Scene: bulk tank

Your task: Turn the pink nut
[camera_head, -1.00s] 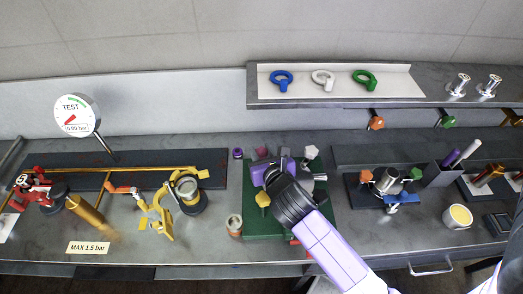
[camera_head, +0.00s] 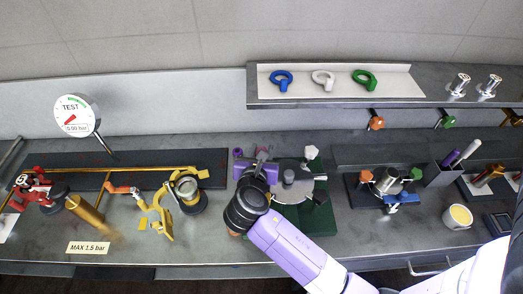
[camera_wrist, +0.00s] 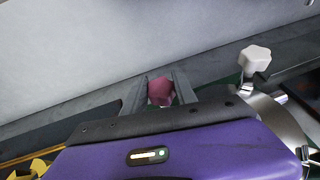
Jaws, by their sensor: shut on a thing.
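The pink nut (camera_wrist: 160,91) is a small lobed knob at the top of the wrist view, between the two grey fingers. My gripper (camera_wrist: 160,97) is shut on it, one finger on each side. In the head view my gripper (camera_head: 262,157) is at the back left of the green base plate (camera_head: 318,222), and its fingers and body mostly hide the nut there. The round metal lid (camera_head: 292,186) of the fixture is just right of my gripper.
A white knob (camera_head: 311,152) stands at the fixture's back right; it also shows in the wrist view (camera_wrist: 255,59). A purple knob (camera_head: 238,153) is close left of my gripper. The shelf (camera_head: 430,97) with colored rings is behind.

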